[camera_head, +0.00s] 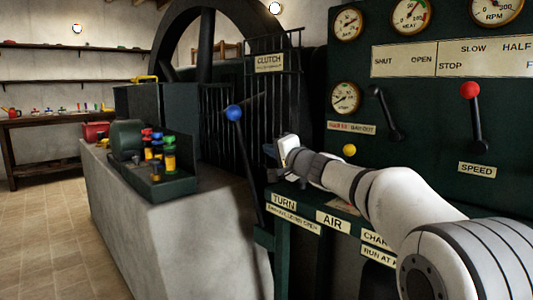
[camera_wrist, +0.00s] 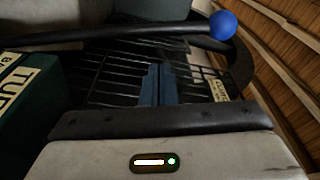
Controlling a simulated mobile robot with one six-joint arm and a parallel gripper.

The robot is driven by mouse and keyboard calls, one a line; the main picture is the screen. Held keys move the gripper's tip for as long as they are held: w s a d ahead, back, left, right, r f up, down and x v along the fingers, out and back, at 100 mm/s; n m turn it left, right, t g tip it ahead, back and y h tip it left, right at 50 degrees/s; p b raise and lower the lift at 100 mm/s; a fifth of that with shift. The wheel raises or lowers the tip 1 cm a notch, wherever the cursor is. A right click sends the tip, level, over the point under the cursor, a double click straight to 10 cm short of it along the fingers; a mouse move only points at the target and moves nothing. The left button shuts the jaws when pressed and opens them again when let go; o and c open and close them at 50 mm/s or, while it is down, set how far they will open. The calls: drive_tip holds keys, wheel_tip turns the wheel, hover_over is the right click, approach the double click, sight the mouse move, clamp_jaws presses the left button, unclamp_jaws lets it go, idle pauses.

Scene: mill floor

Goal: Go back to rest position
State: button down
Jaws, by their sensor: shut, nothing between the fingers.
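My gripper (camera_head: 277,153) is at the end of my white arm, which reaches in from the lower right over the green control desk. In the wrist view its two dark blue fingers (camera_wrist: 158,84) are together, with nothing between them. A long black lever with a blue ball knob (camera_head: 235,112) stands left of my gripper in the head view, in front of the barred guard. The knob also shows at the upper right of the wrist view (camera_wrist: 222,25), with its bar running across the top. My gripper appears apart from the lever.
The green panel holds gauges, a red-knobbed speed lever (camera_head: 470,90) and a small black lever (camera_head: 385,112). A yellow knob (camera_head: 349,150) is close to my arm. A concrete block (camera_head: 165,235) carries a machine with coloured oilers (camera_head: 157,152). Floor at left is clear.

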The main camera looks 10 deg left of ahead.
drive_tip(key=s+d+r+n+g+h+p, duration=0.1)
drive_tip(key=s+d+r+g+h+p, duration=0.1)
drive_tip(key=s+d+p, duration=0.9)
drive_tip(key=s+d+r+n+g+h+p, duration=0.2)
drive_tip(key=s+d+h+p, duration=0.5)
drive_tip(key=s+d+p, duration=0.4)
drive_tip(key=s+d+r+n+g+h+p, duration=0.1)
drive_tip(key=s+d+r+g+h+p, duration=0.3)
drive_tip(key=s+d+p, duration=0.7)
drive_tip(key=s+g+p, duration=0.1)
drive_tip(key=s+p, duration=0.5)
drive_tip(key=shift+r+n+g+h, duration=0.15)
drive_tip(key=shift+n+g+h, duration=0.25)
